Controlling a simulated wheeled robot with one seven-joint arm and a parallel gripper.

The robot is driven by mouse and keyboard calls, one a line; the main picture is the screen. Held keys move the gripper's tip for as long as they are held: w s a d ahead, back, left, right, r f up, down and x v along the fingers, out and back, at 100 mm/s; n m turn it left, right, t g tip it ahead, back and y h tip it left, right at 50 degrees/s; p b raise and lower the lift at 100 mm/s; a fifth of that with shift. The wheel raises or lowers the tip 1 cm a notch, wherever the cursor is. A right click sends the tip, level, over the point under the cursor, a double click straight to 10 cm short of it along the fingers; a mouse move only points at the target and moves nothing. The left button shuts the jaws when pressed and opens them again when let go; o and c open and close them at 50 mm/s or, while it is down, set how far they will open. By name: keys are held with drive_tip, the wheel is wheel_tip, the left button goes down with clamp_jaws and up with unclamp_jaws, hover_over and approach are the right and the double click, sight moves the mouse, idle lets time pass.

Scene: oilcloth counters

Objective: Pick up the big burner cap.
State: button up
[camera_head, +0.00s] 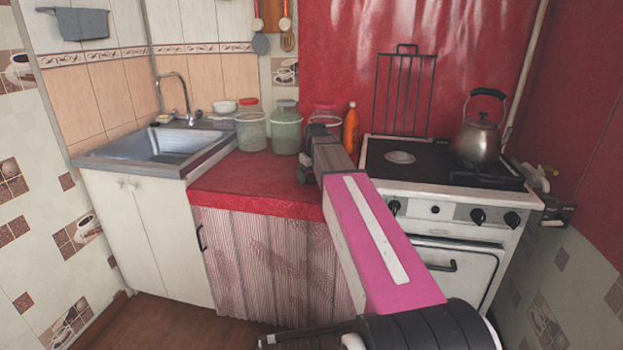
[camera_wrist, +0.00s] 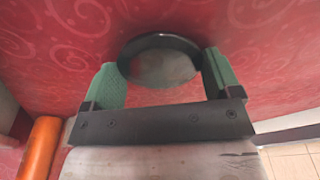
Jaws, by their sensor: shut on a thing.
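The big burner cap (camera_wrist: 160,68) is a round disc with a dark rim and a greyish face, seen in the wrist view. It sits between the two green fingers of my gripper (camera_wrist: 160,62), which is shut on its sides. The red patterned oilcloth of the counter lies behind it; I cannot tell whether the cap still touches it.
An orange bottle (camera_head: 350,130) stands close to my arm, beside the stove (camera_head: 440,178). A kettle (camera_head: 478,137) stands on the stove, which also has a pale round burner (camera_head: 400,157). A green jar (camera_head: 285,130) and a clear jar (camera_head: 250,132) stand behind, near the sink (camera_head: 170,143).

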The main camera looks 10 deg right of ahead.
sight(311, 176)
drive_tip(key=shift+r, duration=0.45)
wheel_tip(311, 176, up, 3)
drive_tip(key=shift+r, duration=0.15)
drive_tip(key=s+a+r, duration=0.4)
drive_tip(key=a+r, duration=0.3)
drive_tip(key=a, duration=0.4)
drive_tip(key=s+d+f+m, duration=0.1)
drive_tip(key=s+d+f, duration=0.2)
drive_tip(key=s+d+f+m, duration=0.2)
drive_tip(key=s+d+f, duration=0.1)
drive_tip(key=d, duration=0.1)
drive_tip(key=s+d+f+m, duration=0.1)
drive_tip(key=s+d+f, duration=0.2)
drive_tip(key=d, duration=0.1)
drive_tip(key=shift+s+f+h, duration=0.25)
drive_tip(key=shift+s+h, duration=0.1)
drive_tip(key=shift+h, duration=0.05)
drive_tip(key=shift+s, duration=0.15)
